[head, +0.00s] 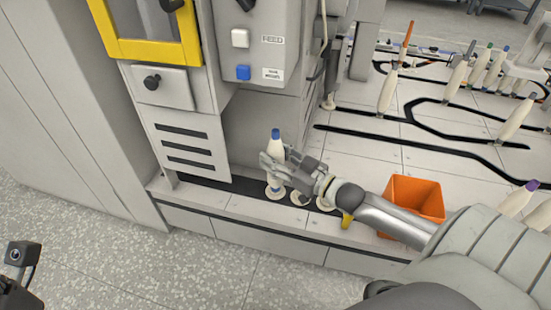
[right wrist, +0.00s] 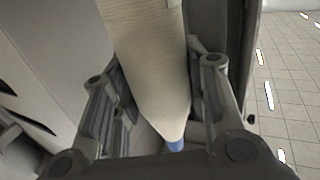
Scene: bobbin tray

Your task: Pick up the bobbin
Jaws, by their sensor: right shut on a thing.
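My left gripper's fingers are out of view.
More bobbins stand on the black-tracked deck (head: 360,147) at the upper right. The grey machine cabinet (head: 184,137) with a yellow-framed window (head: 150,20) is close left of the bobbin. Another round holder (head: 300,198) sits beside it.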

